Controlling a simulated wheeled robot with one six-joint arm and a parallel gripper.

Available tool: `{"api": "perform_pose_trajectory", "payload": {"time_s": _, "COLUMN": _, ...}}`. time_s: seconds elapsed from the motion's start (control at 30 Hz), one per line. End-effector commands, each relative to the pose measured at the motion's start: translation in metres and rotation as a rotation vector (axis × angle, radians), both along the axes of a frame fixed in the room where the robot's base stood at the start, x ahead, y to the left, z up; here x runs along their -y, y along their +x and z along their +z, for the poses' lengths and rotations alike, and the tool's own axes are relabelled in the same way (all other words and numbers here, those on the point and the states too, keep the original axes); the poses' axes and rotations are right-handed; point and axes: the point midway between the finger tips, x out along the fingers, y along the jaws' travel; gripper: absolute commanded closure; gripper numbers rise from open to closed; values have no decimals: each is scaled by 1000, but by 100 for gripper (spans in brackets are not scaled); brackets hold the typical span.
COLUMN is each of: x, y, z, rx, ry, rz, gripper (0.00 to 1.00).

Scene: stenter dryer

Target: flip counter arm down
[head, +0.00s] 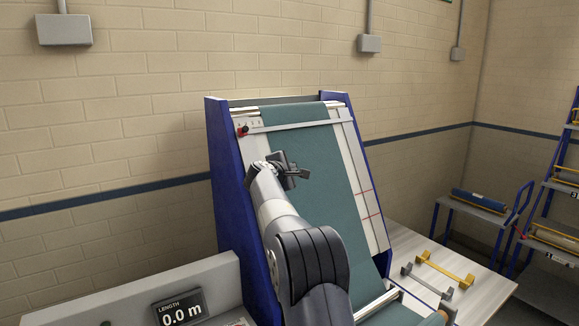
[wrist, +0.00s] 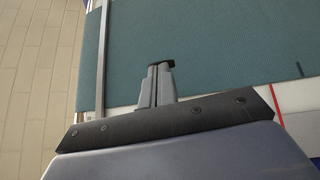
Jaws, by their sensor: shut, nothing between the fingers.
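A pale grey bar (head: 295,125) with a red knob (head: 242,131) at its left end lies across the upper part of the green cloth (head: 310,150) on the sloped machine. The bar also shows in the wrist view (wrist: 102,60), running up the left side. I cannot tell for certain whether it is the counter arm. A length display (head: 181,308) reads 0.0 m at the lower left. My gripper (head: 303,174) is below the bar, in front of the cloth. In the wrist view, its fingers (wrist: 160,66) are together and empty, apart from the bar. My arm hides part of the cloth and left panel.
Blue side frames (head: 230,190) flank the sloped face. A pale table (head: 480,285) at the right holds a yellow bracket (head: 445,268) and a grey one (head: 425,282). A cart (head: 480,203) with a blue roll and shelving stand at the far right.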

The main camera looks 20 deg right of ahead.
Motion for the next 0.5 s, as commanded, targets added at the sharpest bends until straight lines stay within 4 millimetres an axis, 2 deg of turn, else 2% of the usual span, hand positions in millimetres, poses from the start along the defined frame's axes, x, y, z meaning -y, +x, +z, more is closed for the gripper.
{"api": "perform_pose_trajectory", "payload": {"time_s": 0.13, "x": 5, "y": 5, "z": -3, "rx": -7, "ry": 34, "rz": 61, "gripper": 100}}
{"api": "perform_pose_trajectory", "payload": {"time_s": 0.5, "x": 4, "y": 7, "z": -4, "rx": -7, "ry": 32, "rz": 59, "gripper": 100}}
